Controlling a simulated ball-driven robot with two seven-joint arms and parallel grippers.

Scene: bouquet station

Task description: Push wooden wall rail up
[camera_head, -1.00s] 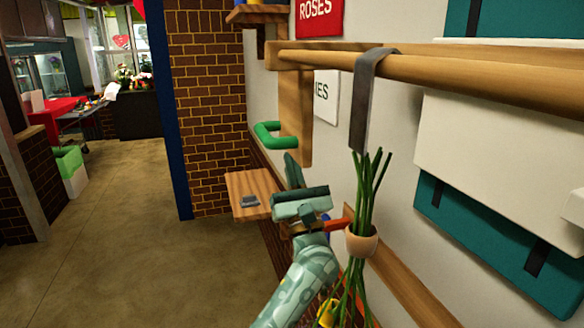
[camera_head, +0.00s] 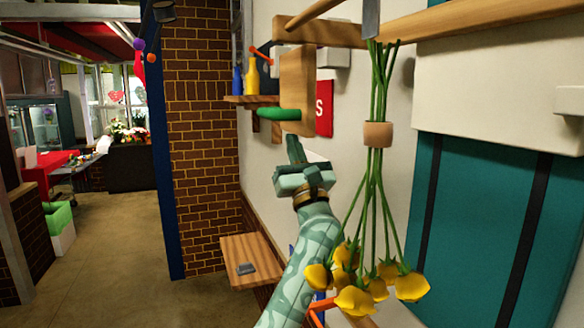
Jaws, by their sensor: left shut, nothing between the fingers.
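The wooden wall rail (camera_head: 490,20) runs across the top right, partly cut off by the top edge. A flat wooden upright (camera_head: 297,75) hangs at its left end, with a green handle (camera_head: 279,114) low on it. My left gripper (camera_head: 296,149) is shut and empty, fingers pointing up, just below the handle. I cannot tell whether they touch. A bouquet of yellow flowers (camera_head: 356,300) hangs head-down from a grey hook (camera_head: 371,18) on the rail, its green stems passing through a tan band (camera_head: 378,134). My right gripper is not in view.
A wall shelf (camera_head: 250,100) with a blue and a yellow bottle stands behind the handle. A low wooden shelf (camera_head: 250,262) is below. A white box (camera_head: 490,90) and teal panels are close on the right. The floor at left is free.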

